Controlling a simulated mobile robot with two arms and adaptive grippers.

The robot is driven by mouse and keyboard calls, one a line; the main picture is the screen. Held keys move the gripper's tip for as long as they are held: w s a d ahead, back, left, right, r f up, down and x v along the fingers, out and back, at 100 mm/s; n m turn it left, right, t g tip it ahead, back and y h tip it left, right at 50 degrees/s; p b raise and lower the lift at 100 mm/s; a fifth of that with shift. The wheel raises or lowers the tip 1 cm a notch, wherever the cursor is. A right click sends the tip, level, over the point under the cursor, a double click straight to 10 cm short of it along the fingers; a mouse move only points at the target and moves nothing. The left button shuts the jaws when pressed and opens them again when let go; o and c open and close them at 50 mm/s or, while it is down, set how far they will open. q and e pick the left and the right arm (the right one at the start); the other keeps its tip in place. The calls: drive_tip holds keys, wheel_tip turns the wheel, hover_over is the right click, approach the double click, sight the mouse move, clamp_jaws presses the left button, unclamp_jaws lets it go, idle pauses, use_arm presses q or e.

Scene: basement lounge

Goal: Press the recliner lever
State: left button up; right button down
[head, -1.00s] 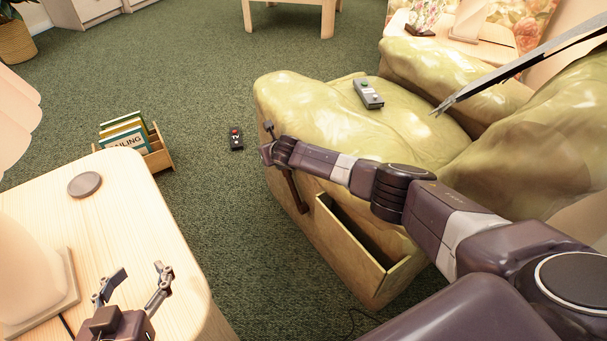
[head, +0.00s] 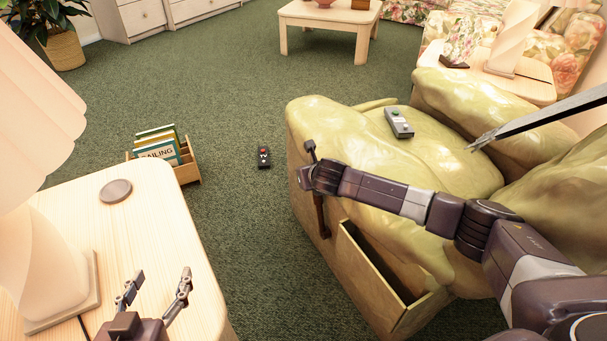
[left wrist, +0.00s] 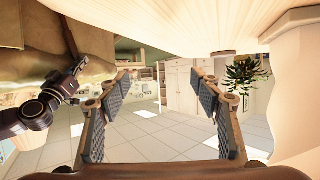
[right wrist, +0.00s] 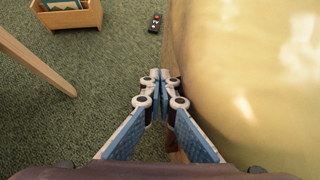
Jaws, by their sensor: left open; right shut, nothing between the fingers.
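The yellow-green recliner (head: 345,140) stands at the right. Its brown lever (head: 320,215) shows on the near left side, with its upper part hidden behind my right gripper (head: 308,178). My right gripper is shut and empty at the recliner's side, close by the lever; I cannot tell whether they touch. In the right wrist view the shut fingertips (right wrist: 160,75) point along the recliner's edge, and a bit of brown shows beside them. My left gripper (head: 158,283) is open and empty over the wooden side table. Its spread fingers also show in the left wrist view (left wrist: 165,85).
The side table (head: 165,235) carries a lamp (head: 35,265) and a round coaster (head: 116,191). An open drawer or pocket (head: 385,270) juts from the recliner. A book crate (head: 187,170) and a remote (head: 264,157) lie on the carpet. Another remote (head: 399,123) rests on the seat.

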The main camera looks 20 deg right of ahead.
drive_tip(key=shift+s+a+r, duration=0.3)
drive_tip(key=shift+s+r, duration=0.05)
drive_tip(key=shift+s, duration=0.2)
drive_tip(key=shift+s+a+r, duration=0.3)
drive_tip(key=shift+s+r, duration=0.05)
drive_tip(key=shift+s, duration=0.15)
